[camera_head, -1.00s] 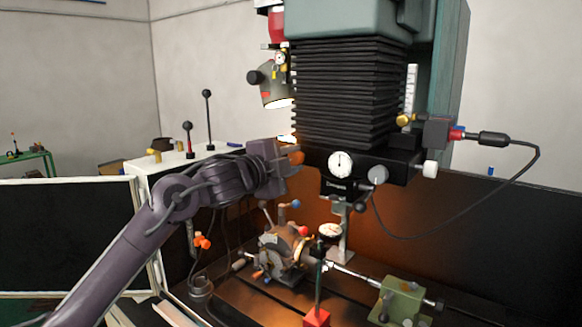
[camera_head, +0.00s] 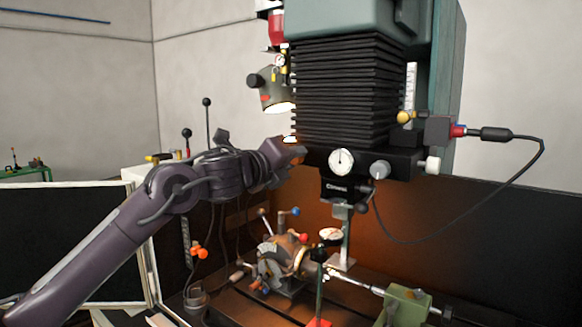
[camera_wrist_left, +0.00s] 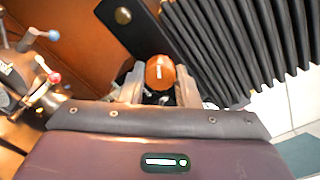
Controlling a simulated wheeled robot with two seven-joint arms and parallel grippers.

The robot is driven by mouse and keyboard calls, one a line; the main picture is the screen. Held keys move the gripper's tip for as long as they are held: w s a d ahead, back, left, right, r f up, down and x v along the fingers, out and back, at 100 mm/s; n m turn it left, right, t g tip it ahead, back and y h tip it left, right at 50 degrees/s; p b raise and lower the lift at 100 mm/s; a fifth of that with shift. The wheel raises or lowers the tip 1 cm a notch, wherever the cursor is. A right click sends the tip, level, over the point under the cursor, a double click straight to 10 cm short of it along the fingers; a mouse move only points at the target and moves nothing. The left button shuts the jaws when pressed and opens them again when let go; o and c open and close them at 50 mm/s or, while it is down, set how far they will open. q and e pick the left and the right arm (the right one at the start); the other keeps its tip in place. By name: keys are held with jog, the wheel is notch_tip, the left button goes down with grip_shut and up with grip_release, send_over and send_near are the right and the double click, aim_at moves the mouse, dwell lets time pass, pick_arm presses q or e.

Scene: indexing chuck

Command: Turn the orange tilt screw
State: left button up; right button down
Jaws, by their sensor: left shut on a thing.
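The orange tilt screw (camera_wrist_left: 160,72) is a round orange knob with a short white mark on its face, in the left wrist view. It sits between the two fingers of my left gripper (camera_wrist_left: 158,88), which is shut on it. In the head view my left gripper (camera_head: 289,156) reaches the left side of the black machine head, just below the bellows. Only a small part of the orange screw (camera_head: 299,149) shows there, the rest hidden by the gripper. My right gripper is not in view.
Black bellows (camera_head: 345,95) rise right above the gripper. A dial (camera_head: 341,161) is on the head's front. Below stand an indexing chuck (camera_head: 284,258) with ball-ended handles and a green tailstock (camera_head: 407,303). A lamp (camera_head: 272,91) hangs at upper left.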

pick_arm(q)
jog(key=m+b, duration=0.1)
jog(key=m, duration=0.1)
jog(key=m+b, duration=0.1)
jog(key=m, duration=0.1)
jog(key=m+b, duration=0.1)
jog(key=m, duration=0.1)
jog(key=shift+f, duration=0.25)
jog(key=m+b, duration=0.1)
jog(key=m, duration=0.4)
jog(key=shift+b, duration=0.3)
jog(key=o, duration=1)
jog(key=shift+r, duration=0.1)
jog(key=shift+c, duration=0.2)
